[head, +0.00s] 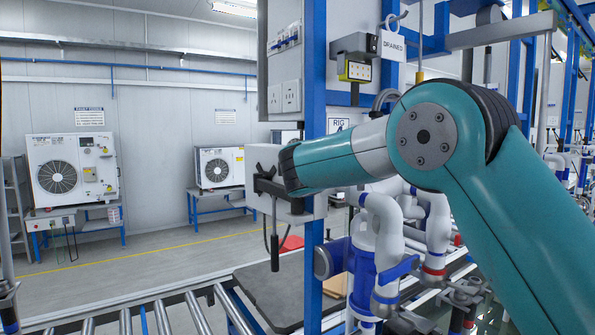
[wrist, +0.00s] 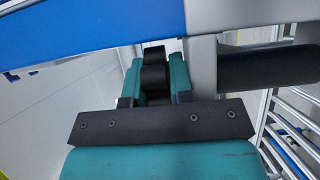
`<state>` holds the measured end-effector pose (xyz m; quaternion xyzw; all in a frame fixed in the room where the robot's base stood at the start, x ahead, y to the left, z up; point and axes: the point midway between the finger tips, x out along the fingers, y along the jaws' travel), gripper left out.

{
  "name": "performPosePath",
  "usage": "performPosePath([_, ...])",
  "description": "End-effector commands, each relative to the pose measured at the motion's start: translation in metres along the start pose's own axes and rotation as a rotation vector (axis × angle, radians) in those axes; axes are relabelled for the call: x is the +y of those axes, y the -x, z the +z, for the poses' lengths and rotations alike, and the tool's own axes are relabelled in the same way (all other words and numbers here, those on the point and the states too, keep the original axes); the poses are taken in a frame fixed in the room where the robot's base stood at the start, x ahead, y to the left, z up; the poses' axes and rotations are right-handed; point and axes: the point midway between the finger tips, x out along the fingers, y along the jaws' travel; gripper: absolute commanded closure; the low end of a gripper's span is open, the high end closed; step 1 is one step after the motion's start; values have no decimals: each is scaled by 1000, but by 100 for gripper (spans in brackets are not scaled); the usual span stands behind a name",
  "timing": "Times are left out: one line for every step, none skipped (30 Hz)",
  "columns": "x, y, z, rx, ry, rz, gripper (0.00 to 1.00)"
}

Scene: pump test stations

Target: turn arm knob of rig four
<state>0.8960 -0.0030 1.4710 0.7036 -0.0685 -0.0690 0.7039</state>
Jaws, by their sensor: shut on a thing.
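In the wrist view a small black knob (wrist: 153,68) stands between the two teal fingers of my gripper (wrist: 155,80). The fingers are shut on it, one on each side. In the head view the wrist end of my arm (head: 290,168) is up against a grey box (head: 262,158) on a blue post; the fingers and knob are hard to make out there. A sign reading "RIG" (head: 338,125) is on the post, its number hidden behind my arm.
A black cylinder (wrist: 265,65) sticks out right of the knob. A black handle (head: 275,250) hangs below the grey box. White pipes and a blue pump (head: 363,265) stand right of the post, and a roller conveyor (head: 180,318) runs in front. A "DRAINED" tag (head: 393,46) hangs above.

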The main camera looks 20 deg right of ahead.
Motion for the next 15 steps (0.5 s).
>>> performPosePath([-2,0,3,34,0,1,100])
performPosePath([-2,0,4,56,-1,0,100])
performPosePath([-1,0,3,84,1,1,100])
performPosePath([-1,-1,3,103,0,1,100])
performPosePath([-1,-1,3,119,1,0,100])
performPosePath([-1,0,2,139,1,0,100])
performPosePath([-1,0,2,151,0,0,100])
performPosePath([0,0,2,162,0,0,100])
performPosePath([0,0,2,171,1,1,100])
performPosePath([0,0,1,176,1,1,100])
performPosePath([0,1,1,180,1,1,100])
performPosePath([0,1,0,183,1,2,100])
performPosePath([0,1,0,184,1,2,100])
performPosePath([0,1,0,184,1,2,100])
performPosePath([0,1,0,184,1,2,100])
